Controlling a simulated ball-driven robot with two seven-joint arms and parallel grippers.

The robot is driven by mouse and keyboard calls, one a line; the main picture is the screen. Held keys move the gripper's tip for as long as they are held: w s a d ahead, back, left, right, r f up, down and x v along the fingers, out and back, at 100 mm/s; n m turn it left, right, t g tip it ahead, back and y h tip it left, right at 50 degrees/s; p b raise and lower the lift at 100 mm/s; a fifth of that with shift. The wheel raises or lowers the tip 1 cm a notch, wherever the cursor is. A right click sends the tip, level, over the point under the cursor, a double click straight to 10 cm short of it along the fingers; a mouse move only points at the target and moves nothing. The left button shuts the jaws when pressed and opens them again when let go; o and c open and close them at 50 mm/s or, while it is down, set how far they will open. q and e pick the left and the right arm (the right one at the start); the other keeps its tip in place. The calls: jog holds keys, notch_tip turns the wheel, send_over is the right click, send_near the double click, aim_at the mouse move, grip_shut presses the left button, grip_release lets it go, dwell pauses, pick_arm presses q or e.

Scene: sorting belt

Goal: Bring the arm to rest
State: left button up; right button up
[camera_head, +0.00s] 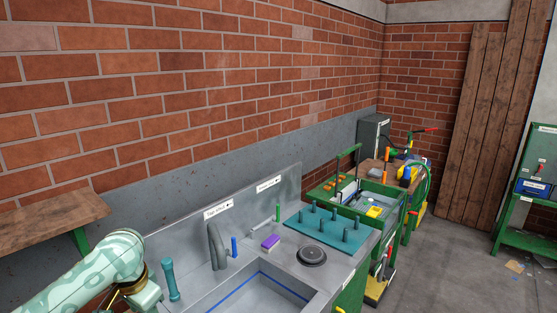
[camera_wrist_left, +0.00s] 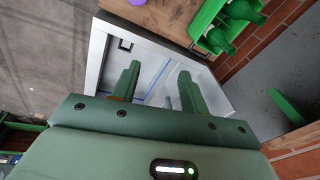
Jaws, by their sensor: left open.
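My left arm (camera_head: 90,275) comes in from the lower left of the head view, mint green with a pale pattern and a gold joint. Its gripper cannot be made out clearly there. In the left wrist view my left gripper (camera_wrist_left: 159,70) shows two dark green fingers spread apart, with nothing between them. Beyond the fingers lies a pale grey basin (camera_wrist_left: 97,62). My right arm and gripper are not in view.
The sink (camera_head: 262,290) has a blue line inside. A wooden shelf (camera_head: 50,222) is on the left wall. Grey floor (camera_head: 450,270) is open at the right.

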pick_arm(q)
jog(key=s+d+f+m+t+h, duration=0.1)
jog(key=s+d+f+m+t, duration=0.2)
jog(key=s+d+f, duration=0.65)
jog(key=s+a+r+t+y, duration=0.1)
jog(key=s+a+r+y, duration=0.1)
jog(key=s+a, duration=0.4)
jog(key=s+a+r+t+y, duration=0.1)
jog(key=s+a+r+y, duration=0.2)
jog(key=s, duration=0.5)
jog(key=s+d+f+n+g+h+b, duration=0.1)
jog(key=s+d+f+g+h+b, duration=0.35)
jog(key=f, duration=1.65)
jog(key=d+f+t+y+b, duration=0.1)
jog(key=f+b, duration=0.7)
jog(key=f, duration=1.3)
jog(key=s+f+n+g+b, duration=0.1)
jog(key=s+f+b, duration=0.3)
jog(key=s+f, duration=0.5)
jog(key=s+f+n+g+h+b, duration=0.1)
jog(key=s+f+b, duration=0.4)
jog(key=s+f, duration=0.4)
notch_tip(320, 180, down, 5)
jog(key=shift+a+r+n+g, duration=0.1)
jog(key=shift+a+n+g, duration=0.15)
jog(key=shift+n+g, duration=0.15)
jog(key=shift+s+h, duration=0.1)
jog(key=shift+h, duration=0.15)
